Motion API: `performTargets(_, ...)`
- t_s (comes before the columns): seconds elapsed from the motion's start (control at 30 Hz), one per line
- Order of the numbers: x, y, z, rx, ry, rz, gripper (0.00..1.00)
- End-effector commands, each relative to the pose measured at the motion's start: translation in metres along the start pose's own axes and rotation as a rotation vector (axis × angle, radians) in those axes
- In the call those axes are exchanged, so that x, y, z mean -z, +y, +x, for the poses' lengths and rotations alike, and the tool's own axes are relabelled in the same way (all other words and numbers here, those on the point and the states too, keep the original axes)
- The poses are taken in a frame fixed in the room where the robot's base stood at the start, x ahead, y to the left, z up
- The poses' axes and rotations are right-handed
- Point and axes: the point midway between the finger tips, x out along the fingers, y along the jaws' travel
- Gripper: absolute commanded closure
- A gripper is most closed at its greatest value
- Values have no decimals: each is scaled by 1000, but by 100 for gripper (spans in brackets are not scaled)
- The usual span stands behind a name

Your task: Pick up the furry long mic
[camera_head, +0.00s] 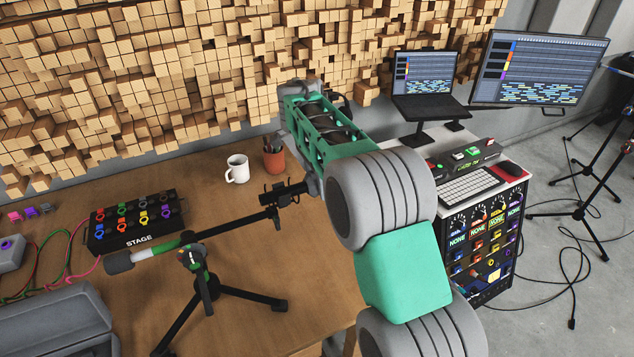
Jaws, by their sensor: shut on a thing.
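The furry long mic (121,262) has a grey fuzzy head at its left end, then a white and green section. A thin dark rod (236,225) runs on in line with it, up to the right. A black tripod (207,290) with a green clamp stands at its middle on the desk. My gripper (278,214) is small and dark at the rod's right end, shut on it. The fingertips are too small to show the exact contact. I cannot tell whether the mic is apart from the tripod.
The wooden desk (320,270) holds a black STAGE box (135,222), a white mug (237,169), a terracotta pen cup (273,158) and a dark grey case (55,325). A laptop (432,85), monitor (540,68) and keyboard (470,187) stand to the right. Bare desk lies right of the tripod.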

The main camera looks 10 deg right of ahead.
Motion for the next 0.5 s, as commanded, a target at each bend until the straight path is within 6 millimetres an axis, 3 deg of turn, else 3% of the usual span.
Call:
performTargets(0.23, 4, -2, -34, 5, 1, 0, 92)
performTargets(0.5, -2, 58, -100, 7, 0, -1, 92)
